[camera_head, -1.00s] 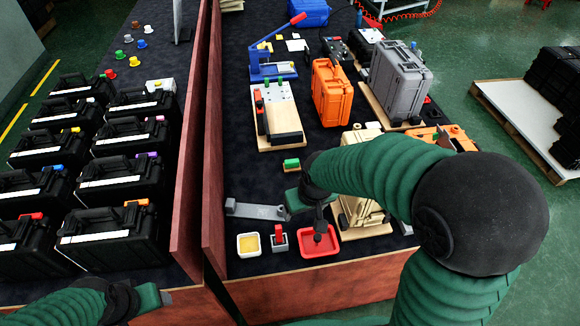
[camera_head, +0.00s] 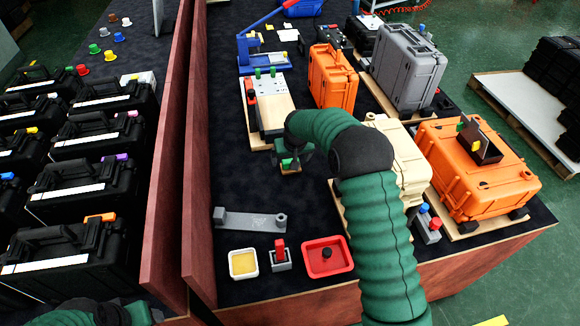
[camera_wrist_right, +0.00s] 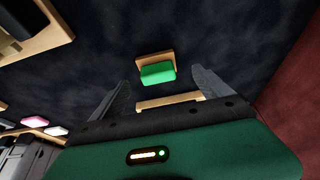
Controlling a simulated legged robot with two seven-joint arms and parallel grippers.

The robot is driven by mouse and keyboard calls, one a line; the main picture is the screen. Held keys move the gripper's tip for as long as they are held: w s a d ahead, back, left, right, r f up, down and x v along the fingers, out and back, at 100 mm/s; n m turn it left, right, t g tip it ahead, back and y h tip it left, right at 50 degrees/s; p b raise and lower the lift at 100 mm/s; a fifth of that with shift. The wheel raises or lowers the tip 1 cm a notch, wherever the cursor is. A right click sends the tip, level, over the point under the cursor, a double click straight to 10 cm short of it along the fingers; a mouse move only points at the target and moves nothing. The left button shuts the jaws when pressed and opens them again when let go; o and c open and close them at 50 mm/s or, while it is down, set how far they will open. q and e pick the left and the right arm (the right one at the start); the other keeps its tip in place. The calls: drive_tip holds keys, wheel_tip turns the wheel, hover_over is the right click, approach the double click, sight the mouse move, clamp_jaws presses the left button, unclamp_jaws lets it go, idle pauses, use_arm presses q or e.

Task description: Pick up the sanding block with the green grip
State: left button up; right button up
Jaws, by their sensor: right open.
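The sanding block with the green grip (camera_head: 289,164) lies on the dark bench top, partly covered by my right gripper (camera_head: 293,157) in the head view. In the right wrist view the green grip (camera_wrist_right: 158,73) and its wooden base show between and beyond the two fingertips of my right gripper (camera_wrist_right: 161,80). Those fingers are apart, with nothing held. A pale wooden strip (camera_wrist_right: 170,101) also shows between the fingers, closer to the palm. My left gripper (camera_head: 143,314) is at the bottom left edge, mostly cut off, and its fingers cannot be made out.
A grey bracket (camera_head: 250,221), a yellow-filled tray (camera_head: 243,264) and a red tray (camera_head: 326,257) are in front. Cream (camera_head: 407,160) and orange (camera_head: 477,175) cases stand right. A red-brown divider (camera_head: 203,150) runs left.

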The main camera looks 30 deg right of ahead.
drive_tip(key=shift+s+d+f, duration=0.1)
drive_tip(key=shift+d+f, duration=0.05)
drive_tip(key=shift+f, duration=0.05)
drive_tip(key=x, duration=0.4)
drive_tip(key=shift+f, duration=0.45)
drive_tip(key=shift+s+r, duration=0.1)
drive_tip(key=shift+r, duration=0.05)
drive_tip(key=c, duration=1.5)
drive_tip(key=shift+c, duration=0.2)
drive_tip(key=shift+r, duration=0.1)
drive_tip(key=shift+r, duration=0.35)
wheel_tip(320, 180, up, 3)
drive_tip(key=shift+f, duration=0.2)
drive_tip(key=s+a, duration=0.2)
drive_tip(key=s, duration=0.3)
drive_tip(key=s+a+r, duration=0.1)
drive_tip(key=s+a, duration=0.1)
drive_tip(key=s, duration=0.2)
drive_tip(key=s+a, duration=0.2)
drive_tip(key=s, duration=0.3)
drive_tip(key=shift+s+a+r, duration=0.25)
drive_tip(key=shift+s, duration=0.05)
